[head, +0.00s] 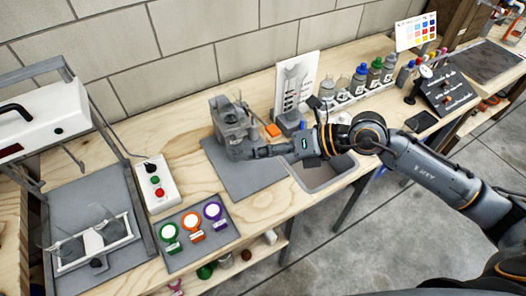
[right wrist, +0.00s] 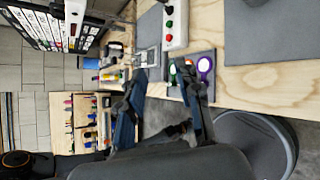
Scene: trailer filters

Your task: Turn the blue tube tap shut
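I cannot make out a blue tube tap for certain in either view. My right gripper (head: 255,151) reaches left over the bench, in front of a grey clamp-like device (head: 229,118) on a grey mat (head: 245,178). In the head view its fingers are small and overlap the device's base; I cannot tell whether they touch. In the right wrist view the right gripper's two fingers (right wrist: 164,80) stand apart with nothing seen between them. My left gripper is in neither view.
A sink-like recess (head: 322,177) lies under my right forearm. Several bottles (head: 342,88) stand behind it. A tray (head: 183,264) with green, orange and purple tags lies at front left, beside a button box (head: 157,182).

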